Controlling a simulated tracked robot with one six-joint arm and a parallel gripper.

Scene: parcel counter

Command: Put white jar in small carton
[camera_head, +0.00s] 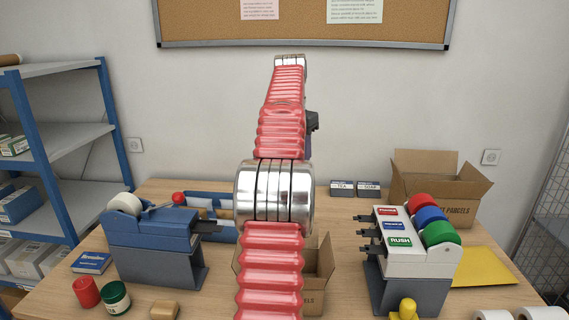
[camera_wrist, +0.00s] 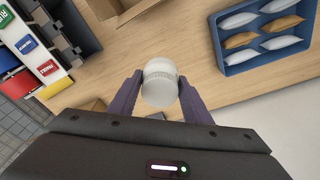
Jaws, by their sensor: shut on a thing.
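My gripper (camera_wrist: 160,79) is shut on the white jar (camera_wrist: 160,90), which sits between the two fingers in the wrist view. The jar is held above the table. In the wrist view the small carton (camera_wrist: 137,9) shows at the top edge, cut off, apart from the jar.
A larger open carton (camera_head: 440,209) stands at the back right. A label dispenser (camera_head: 405,262) is right of the small carton and a blue tape dispenser (camera_head: 150,240) left. A blue tray (camera_wrist: 232,68) holds several pouches. Two jars, red (camera_head: 86,292) and green (camera_head: 115,298), stand front left.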

